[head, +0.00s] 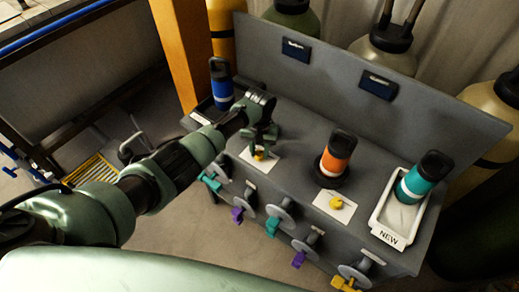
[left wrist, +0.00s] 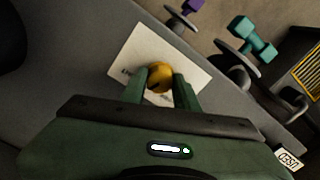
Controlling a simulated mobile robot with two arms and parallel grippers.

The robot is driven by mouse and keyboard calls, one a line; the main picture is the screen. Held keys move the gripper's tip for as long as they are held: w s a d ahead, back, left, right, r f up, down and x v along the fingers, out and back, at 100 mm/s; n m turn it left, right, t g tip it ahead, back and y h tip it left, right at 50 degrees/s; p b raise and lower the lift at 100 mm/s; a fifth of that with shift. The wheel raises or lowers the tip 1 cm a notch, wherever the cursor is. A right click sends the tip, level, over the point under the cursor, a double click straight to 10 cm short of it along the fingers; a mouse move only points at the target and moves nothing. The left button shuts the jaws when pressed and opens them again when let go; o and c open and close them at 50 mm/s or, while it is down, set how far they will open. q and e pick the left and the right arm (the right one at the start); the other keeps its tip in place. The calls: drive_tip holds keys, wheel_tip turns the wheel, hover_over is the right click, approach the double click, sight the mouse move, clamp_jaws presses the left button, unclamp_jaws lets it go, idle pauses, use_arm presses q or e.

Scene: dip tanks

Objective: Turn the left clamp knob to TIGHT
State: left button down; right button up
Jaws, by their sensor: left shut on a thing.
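The left clamp knob (left wrist: 159,77) is a small yellow knob on a white label card (left wrist: 143,41). In the head view the knob (head: 259,155) shows below my left gripper (head: 261,148). My left gripper, seen in the left wrist view (left wrist: 164,88), has its fingers closed around the knob from above. The writing on this card is mostly covered, so I cannot read the knob's setting. A second yellow knob (head: 336,203) sits on another white card (head: 344,212) to the right. My right gripper is not in view.
An orange bottle (head: 338,152) stands in a dark ring behind the right knob. A teal bottle (head: 426,176) lies tilted in a white NEW tray (head: 388,237). A blue bottle (head: 221,84) stands at the left. Several coloured valve handles (head: 272,226) stick out along the front.

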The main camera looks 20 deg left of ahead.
sight(259, 153)
use_arm(q)
drive_tip(key=m, duration=0.5)
drive_tip(key=shift+m, duration=0.3)
idle(0.4)
drive_tip(key=c, duration=1.1)
unclamp_jaws()
drive_tip(key=shift+o, duration=0.2)
drive_tip(key=shift+r, duration=3.95)
